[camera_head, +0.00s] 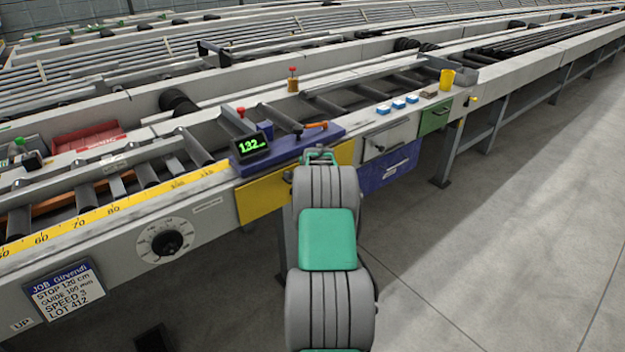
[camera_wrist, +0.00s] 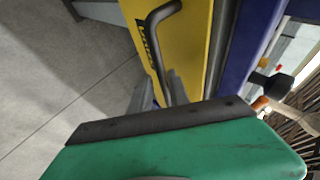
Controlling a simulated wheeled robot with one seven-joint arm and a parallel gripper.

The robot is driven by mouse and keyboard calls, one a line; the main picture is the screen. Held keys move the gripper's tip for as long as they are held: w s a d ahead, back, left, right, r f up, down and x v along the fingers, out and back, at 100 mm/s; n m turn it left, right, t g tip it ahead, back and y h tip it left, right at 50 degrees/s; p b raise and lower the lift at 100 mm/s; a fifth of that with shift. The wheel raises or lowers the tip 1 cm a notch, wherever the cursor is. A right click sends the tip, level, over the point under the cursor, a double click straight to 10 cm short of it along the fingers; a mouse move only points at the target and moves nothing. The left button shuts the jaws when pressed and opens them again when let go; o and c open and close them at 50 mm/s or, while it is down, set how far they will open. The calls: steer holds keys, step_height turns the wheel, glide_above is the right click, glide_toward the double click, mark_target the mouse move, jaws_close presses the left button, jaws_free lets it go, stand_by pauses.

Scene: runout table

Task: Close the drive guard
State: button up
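The drive guard appears to be the yellow panel (camera_head: 265,199) below the purple drive unit (camera_head: 295,148) on the conveyor's front side. It also fills the upper middle of the wrist view (camera_wrist: 197,40). A dark bent handle (camera_wrist: 154,42) stands out from its face, beside dark lettering too small to read. My gripper (camera_head: 319,157) is at the panel, partly hidden by my own wrist in the head view. In the wrist view its grey fingertips (camera_wrist: 160,92) sit apart on either side of the handle's lower end. I cannot tell whether they touch it.
A grey drawer (camera_head: 390,138), a blue bin (camera_head: 388,167) and a green panel (camera_head: 435,117) lie right of the guard. A dial (camera_head: 165,243) is on the left rail. A lit display (camera_head: 252,147) tops the drive unit. The floor (camera_head: 500,230) to the right is clear.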

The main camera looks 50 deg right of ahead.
steer(key=p+v, duration=0.2)
steer(key=v, duration=0.3)
steer(key=shift+s+d+r, duration=0.1)
steer(key=shift+d, duration=0.05)
stand_by(0.4)
steer(key=v, duration=0.7)
steer(key=shift+s+r, duration=0.2)
steer(key=shift+r, duration=0.15)
